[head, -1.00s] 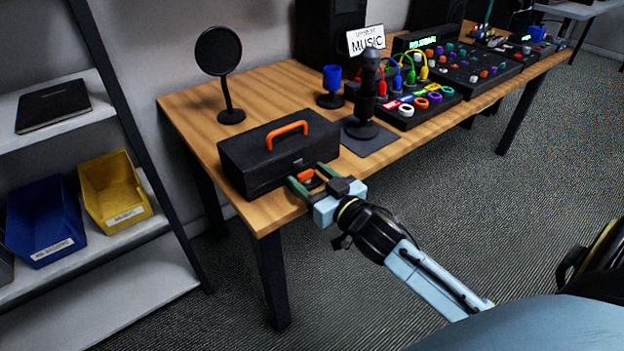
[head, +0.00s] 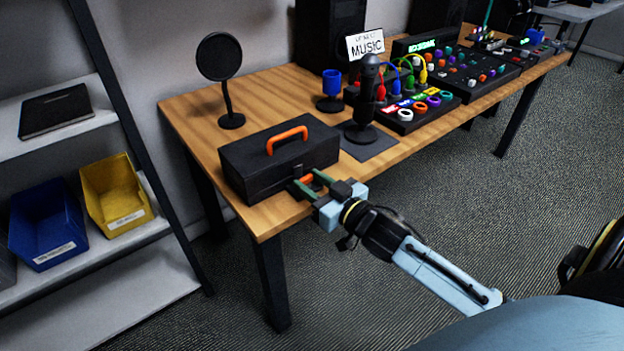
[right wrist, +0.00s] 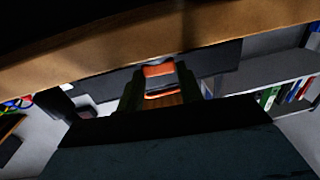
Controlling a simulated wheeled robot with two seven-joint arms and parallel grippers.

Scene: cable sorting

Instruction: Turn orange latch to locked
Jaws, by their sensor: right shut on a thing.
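The black toolbox (head: 260,160) with an orange carry handle (head: 287,139) stands at the near left end of the wooden desk. Its small orange latch (head: 304,181) is on the front side, partly hidden by my fingers. My right gripper (head: 311,184) is at that front side with its green fingers around the latch, shut on it. In the right wrist view the orange latch (right wrist: 158,71) sits between the two dark fingers. The latch's exact angle is hard to tell. My left gripper is not in view.
A microphone (head: 368,95) on a dark mat (head: 372,146) stands right of the toolbox. A round pop filter (head: 219,56) is behind it. Mixers with coloured cables lie farther right. A shelf with blue (head: 46,225) and yellow (head: 116,195) bins stands left.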

